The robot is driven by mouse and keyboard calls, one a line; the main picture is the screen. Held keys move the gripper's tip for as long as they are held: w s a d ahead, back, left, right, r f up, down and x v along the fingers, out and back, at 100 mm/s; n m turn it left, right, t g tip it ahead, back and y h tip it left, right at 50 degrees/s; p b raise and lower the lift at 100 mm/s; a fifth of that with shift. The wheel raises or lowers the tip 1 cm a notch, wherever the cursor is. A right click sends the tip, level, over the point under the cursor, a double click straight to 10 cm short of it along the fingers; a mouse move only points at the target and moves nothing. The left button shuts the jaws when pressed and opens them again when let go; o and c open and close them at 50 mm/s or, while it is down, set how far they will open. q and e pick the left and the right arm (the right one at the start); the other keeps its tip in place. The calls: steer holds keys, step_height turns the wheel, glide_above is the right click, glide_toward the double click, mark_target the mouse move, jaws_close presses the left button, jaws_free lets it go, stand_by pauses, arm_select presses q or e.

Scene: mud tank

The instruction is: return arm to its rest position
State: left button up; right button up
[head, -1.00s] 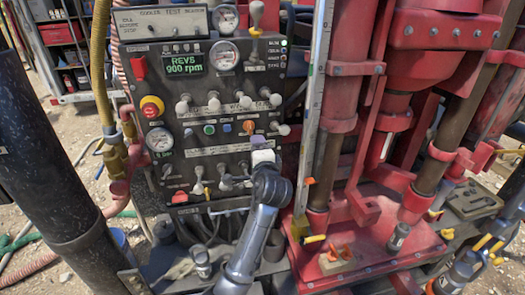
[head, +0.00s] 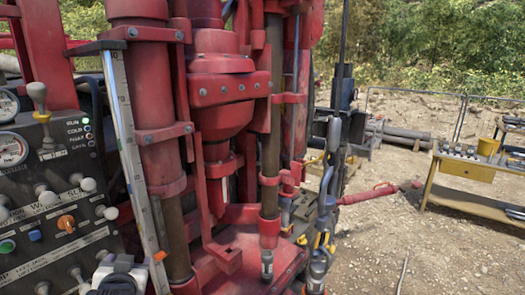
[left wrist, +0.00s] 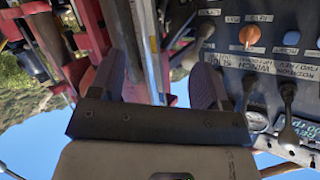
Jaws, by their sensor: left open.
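My left gripper (left wrist: 166,80) is open in the left wrist view, its two dark fingers apart with nothing held between them. Behind the gap are a grey upright rail and red rig parts. The control panel (left wrist: 262,60) lies to the right there, with levers and an orange knob (left wrist: 249,35). In the head view, only the white and dark top of my left wrist shows at the bottom edge, before the panel's lower right corner (head: 40,240). Its fingers cannot be made out there. My right gripper is not in view.
The red drill rig (head: 220,90) stands close on the right of the panel. A long scale rail (head: 125,130) stands between them. Bare ground (head: 390,230) lies to the right, with a yellow-framed bench (head: 470,165) at the far right.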

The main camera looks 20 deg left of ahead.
arm_select(q)
steer(key=s+d+f+m+g+h, duration=0.1)
steer(key=s+d+f+m+h, duration=0.1)
steer(key=s+d+f+h, duration=0.4)
steer(key=s+d+f+m+g+h, duration=0.1)
steer(key=s+d+f+m+h, duration=0.3)
steer(key=d+f, duration=0.65)
steer(key=s+d+f+g+y, duration=0.1)
steer(key=s+d+f+g, duration=0.15)
steer(key=s+f, duration=0.7)
steer(key=s+d+f+g, duration=0.1)
steer(key=s+f+g, duration=0.3)
steer(key=s+f, duration=0.55)
steer(key=w+d+r+p+v, duration=0.1)
steer(key=w+p+v, duration=0.2)
steer(key=p+v, duration=1.1)
steer(key=v, duration=0.3)
steer(key=shift+a+r+p, duration=0.15)
steer(key=shift+a+p, duration=0.1)
steer(key=shift+p, duration=0.1)
steer(key=shift+t, duration=0.25)
